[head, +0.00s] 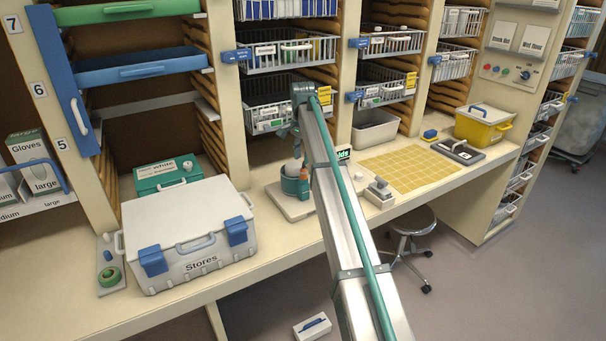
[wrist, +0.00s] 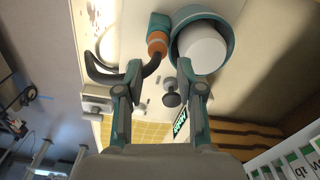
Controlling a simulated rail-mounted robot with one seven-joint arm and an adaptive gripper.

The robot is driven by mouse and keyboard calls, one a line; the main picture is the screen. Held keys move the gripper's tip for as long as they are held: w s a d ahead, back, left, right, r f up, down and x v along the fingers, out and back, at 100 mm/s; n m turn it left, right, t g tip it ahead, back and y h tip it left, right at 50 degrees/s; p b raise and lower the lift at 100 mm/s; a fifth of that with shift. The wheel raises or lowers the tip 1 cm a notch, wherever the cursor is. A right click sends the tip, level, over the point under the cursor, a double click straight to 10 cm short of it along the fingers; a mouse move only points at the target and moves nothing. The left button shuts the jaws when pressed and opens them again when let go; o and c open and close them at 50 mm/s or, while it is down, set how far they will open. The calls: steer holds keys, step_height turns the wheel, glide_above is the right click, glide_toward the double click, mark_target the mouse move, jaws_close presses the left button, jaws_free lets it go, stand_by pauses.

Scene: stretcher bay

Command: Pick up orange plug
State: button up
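The orange plug (wrist: 157,44) shows in the wrist view as an orange collar between a teal body and a dark curved cable or handle. In the head view a small orange and teal piece (head: 304,176) stands beside a teal round holder (head: 287,185). My gripper (wrist: 165,90) is open, with its two fingers apart. The plug lies beyond the fingertips, toward the top of the wrist view, and nothing is held. A dark round knob (wrist: 172,98) shows between the fingers, below them.
The teal holder with a white cylinder (wrist: 203,48) stands right beside the plug. A white Stores case (head: 190,240) is on the counter to the left. A yellow gridded mat (head: 410,167) lies to the right. Wire baskets (head: 275,115) hang on the shelves behind.

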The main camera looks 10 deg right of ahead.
mark_target(304, 169)
steer(key=shift+s+d+f+p, duration=0.1)
steer(key=shift+f+p, duration=0.65)
steer(key=shift+f, duration=0.95)
steer(key=shift+d+f+p, duration=0.1)
steer(key=shift+f+p, duration=0.6)
steer(key=shift+f, duration=1)
jaws_close()
